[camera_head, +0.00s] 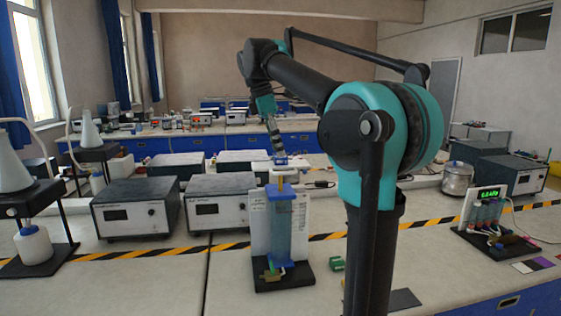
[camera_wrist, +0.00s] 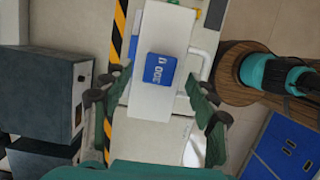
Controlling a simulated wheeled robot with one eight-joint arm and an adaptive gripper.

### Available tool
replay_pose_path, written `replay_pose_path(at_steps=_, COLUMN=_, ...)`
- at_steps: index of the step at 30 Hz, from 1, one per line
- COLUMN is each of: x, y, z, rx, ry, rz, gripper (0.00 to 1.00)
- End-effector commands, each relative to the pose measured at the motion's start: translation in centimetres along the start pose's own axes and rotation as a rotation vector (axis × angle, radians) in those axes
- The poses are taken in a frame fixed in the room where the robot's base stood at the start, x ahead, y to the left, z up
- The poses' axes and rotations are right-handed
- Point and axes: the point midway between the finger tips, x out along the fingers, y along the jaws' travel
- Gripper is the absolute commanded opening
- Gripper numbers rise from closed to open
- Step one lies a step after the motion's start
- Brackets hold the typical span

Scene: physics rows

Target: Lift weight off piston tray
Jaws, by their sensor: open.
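The piston apparatus (camera_head: 280,235), a clear blue cylinder with a white back panel, stands on a black base in the head view. A small tray (camera_head: 283,172) tops its rod. A small blue weight (camera_head: 281,161) sits there; in the wrist view the blue weight (camera_wrist: 159,69) has white markings and lies on a white surface (camera_wrist: 152,102). My gripper (camera_head: 277,150) points down just above the weight. In the wrist view my gripper (camera_wrist: 158,95) is open, its green fingers spread to either side of the weight and apart from it. The exact height gap cannot be told.
Grey instrument boxes (camera_head: 134,207) (camera_head: 216,202) stand left of the apparatus. A stand with a white cone (camera_head: 14,165) is at far left. A metal pot (camera_head: 457,178) and a green-display device (camera_head: 484,210) are at right. Striped tape (camera_head: 120,254) crosses the bench.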

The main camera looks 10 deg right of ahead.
Motion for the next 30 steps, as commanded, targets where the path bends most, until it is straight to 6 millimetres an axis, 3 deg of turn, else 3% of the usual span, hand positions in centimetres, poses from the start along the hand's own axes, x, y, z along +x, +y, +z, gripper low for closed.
replay_pose_path(at_steps=5, x=1.9, y=0.0, z=0.0, rx=0.001, ry=0.000, rz=0.000, gripper=0.59)
replay_pose_path(at_steps=13, x=2.2, y=0.0, z=0.0, rx=0.000, ry=0.000, rz=0.000, gripper=0.59)
replay_pose_path(at_steps=27, x=2.1, y=0.0, z=0.0, rx=0.000, ry=0.000, rz=0.000, gripper=0.00)
replay_pose_path(at_steps=30, x=2.1, y=0.0, z=0.0, rx=0.000, ry=0.000, rz=0.000, gripper=0.00)
